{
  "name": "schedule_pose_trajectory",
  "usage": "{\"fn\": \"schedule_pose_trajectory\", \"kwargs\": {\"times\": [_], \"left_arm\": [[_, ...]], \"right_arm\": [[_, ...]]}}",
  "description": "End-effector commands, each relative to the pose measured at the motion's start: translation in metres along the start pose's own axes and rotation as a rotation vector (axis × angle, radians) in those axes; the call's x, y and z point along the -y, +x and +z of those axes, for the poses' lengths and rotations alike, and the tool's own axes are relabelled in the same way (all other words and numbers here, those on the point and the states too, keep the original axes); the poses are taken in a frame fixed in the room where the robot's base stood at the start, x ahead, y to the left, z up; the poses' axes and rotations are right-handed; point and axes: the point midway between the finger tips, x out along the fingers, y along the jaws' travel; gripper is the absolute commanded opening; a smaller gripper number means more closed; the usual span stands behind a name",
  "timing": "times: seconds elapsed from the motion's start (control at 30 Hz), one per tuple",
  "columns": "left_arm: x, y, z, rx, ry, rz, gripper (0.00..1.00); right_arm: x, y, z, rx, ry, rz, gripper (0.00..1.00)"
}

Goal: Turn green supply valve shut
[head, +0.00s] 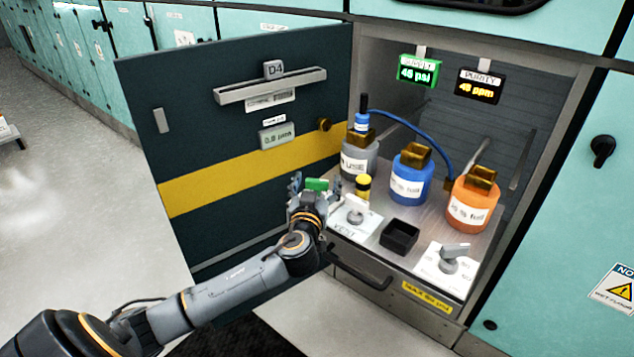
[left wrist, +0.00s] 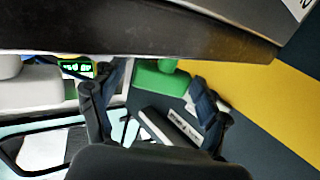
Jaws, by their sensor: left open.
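The green supply valve handle (head: 317,184) shows at the front left corner of the open module's deck. My left gripper (head: 314,192) reaches up to it from the front left and hides its base. In the left wrist view the green handle (left wrist: 158,78) lies between the two spread fingers (left wrist: 156,92), with the fingers apart on either side. The gripper is open; whether a finger touches the handle cannot be told. My right gripper is in neither view.
Grey (head: 358,160), blue (head: 410,180) and orange (head: 473,205) bottles stand behind. A grey-white valve (head: 355,207), a black square cup (head: 399,236) and another grey valve (head: 450,262) are right of the gripper.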

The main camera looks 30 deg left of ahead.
Motion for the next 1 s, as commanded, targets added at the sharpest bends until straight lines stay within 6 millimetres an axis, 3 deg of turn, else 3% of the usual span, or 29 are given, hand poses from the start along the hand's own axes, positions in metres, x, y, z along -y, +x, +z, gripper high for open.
{"fn": "schedule_pose_trajectory", "kwargs": {"times": [0.07,0.33,0.67,0.8,1.0], "left_arm": [[0.000,0.000,0.000,0.000,0.000,0.000,0.73],[0.000,0.000,0.000,0.000,0.000,0.000,0.20],[0.001,-0.001,0.001,-0.001,0.000,0.053,0.20],[0.002,-0.001,0.002,-0.001,0.001,0.130,0.20],[0.002,-0.001,0.000,-0.001,0.000,0.271,0.20]], "right_arm": [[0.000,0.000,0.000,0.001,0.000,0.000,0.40],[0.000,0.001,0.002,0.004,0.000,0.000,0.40],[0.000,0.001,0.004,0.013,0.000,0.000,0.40],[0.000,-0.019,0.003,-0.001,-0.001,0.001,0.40],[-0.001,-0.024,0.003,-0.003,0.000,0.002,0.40]]}}
